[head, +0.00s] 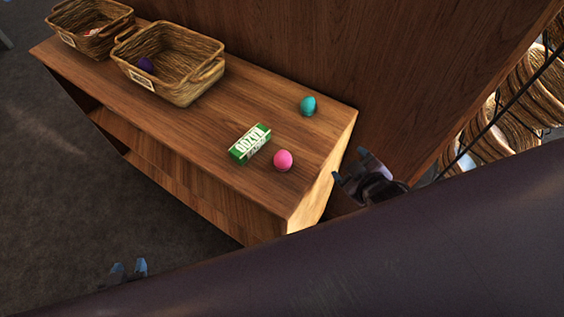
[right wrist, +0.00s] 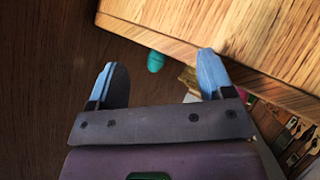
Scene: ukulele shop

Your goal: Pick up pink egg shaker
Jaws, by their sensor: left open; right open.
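The pink egg shaker (head: 283,160) rests on the wooden shelf top near its right end, beside a green and white Kazoo box (head: 250,144). My right gripper (head: 350,166) is open and empty, just off the right end of the shelf, to the right of the pink egg and apart from it. In the right wrist view its two fingers (right wrist: 157,72) are spread. The pink egg does not show in that view. My left gripper (head: 128,268) is open at the lower left, away from the shelf and partly hidden by my own body.
A teal egg shaker (head: 308,106) sits behind the pink one; it also shows in the right wrist view (right wrist: 155,61). Two wicker baskets (head: 208,84) (head: 84,40) stand at the left end, the nearer holding a purple egg (head: 146,64). A wooden panel (head: 330,50) rises behind.

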